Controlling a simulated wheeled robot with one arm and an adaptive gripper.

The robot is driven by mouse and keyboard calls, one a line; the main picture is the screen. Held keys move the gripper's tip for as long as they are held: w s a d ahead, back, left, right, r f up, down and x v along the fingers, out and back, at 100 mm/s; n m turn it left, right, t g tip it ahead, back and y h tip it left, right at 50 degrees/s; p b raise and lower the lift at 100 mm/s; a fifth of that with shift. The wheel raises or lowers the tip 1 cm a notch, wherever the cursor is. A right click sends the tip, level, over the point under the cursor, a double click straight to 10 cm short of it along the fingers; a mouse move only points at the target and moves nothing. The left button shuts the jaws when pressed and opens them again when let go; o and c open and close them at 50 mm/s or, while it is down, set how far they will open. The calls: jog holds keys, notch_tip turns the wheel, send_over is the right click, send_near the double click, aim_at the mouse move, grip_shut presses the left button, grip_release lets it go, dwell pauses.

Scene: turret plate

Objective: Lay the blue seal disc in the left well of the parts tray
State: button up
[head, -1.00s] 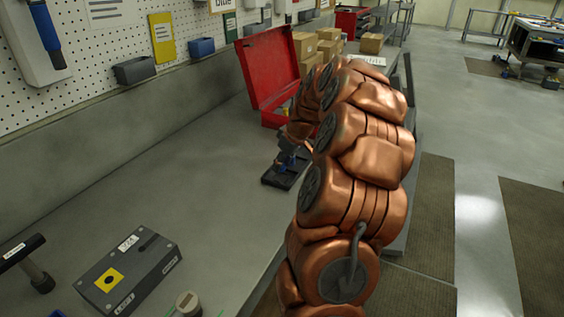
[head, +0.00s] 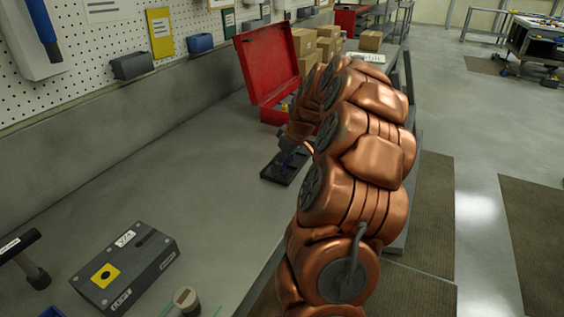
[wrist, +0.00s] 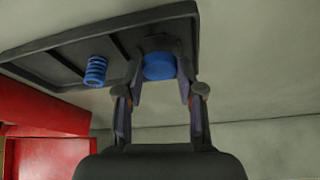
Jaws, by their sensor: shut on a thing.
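The blue seal disc (wrist: 159,67) is held between the two fingertips of my gripper (wrist: 158,78) in the wrist view. The disc is at the parts tray (wrist: 60,50), over or in one of its end wells; I cannot tell whether it touches the well floor. The dark tray also holds a blue coil spring (wrist: 96,70) in another compartment. In the head view the tray (head: 272,178) lies on the bench under my gripper (head: 288,154), whose fingers are small and partly hidden by my copper arm.
An open red toolbox (head: 270,75) stands just behind the tray, with cardboard boxes (head: 325,42) beyond. A grey box with a yellow label (head: 128,268) sits at the front left. The bench (head: 170,180) between is clear.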

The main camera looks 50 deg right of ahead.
jog(key=shift+f+b, duration=0.7)
jog(key=shift+b, duration=0.4)
dwell(1.4)
dwell(0.3)
jog(key=o, duration=0.9)
jog(key=v, duration=1.2)
jog(key=shift+r, duration=0.1)
